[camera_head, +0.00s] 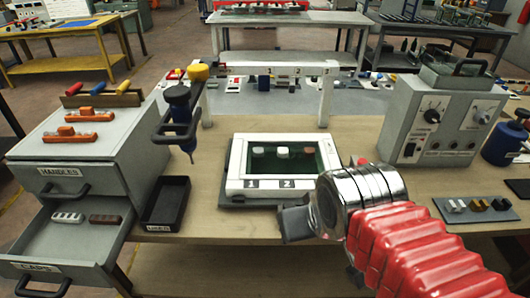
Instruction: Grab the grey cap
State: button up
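An open lower drawer labelled CAPS (40,245) at the left holds two small blocky pieces. The left one is light grey, apparently the grey cap (68,217); the right one is a brown cap (105,219). My gripper (292,222) is at the centre right, in front of the white frame's lower right corner, far to the right of the drawer. Its dark fingers point left, and the view does not show whether they are apart. No cap is visible in it.
A white frame with a green inside (240,170) holds small pieces. A black bin (168,203) and a hanging dark tool (180,115) stand between drawer and frame. A grey control box (440,120) and a tray of small pieces (480,216) are at right.

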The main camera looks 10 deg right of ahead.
aim_at(258, 151)
jog(key=z, duration=0.05)
jog(key=k, duration=0.5)
jog(key=u, duration=0.7)
jog(key=i, duration=1)
jog(key=u, duration=0.1)
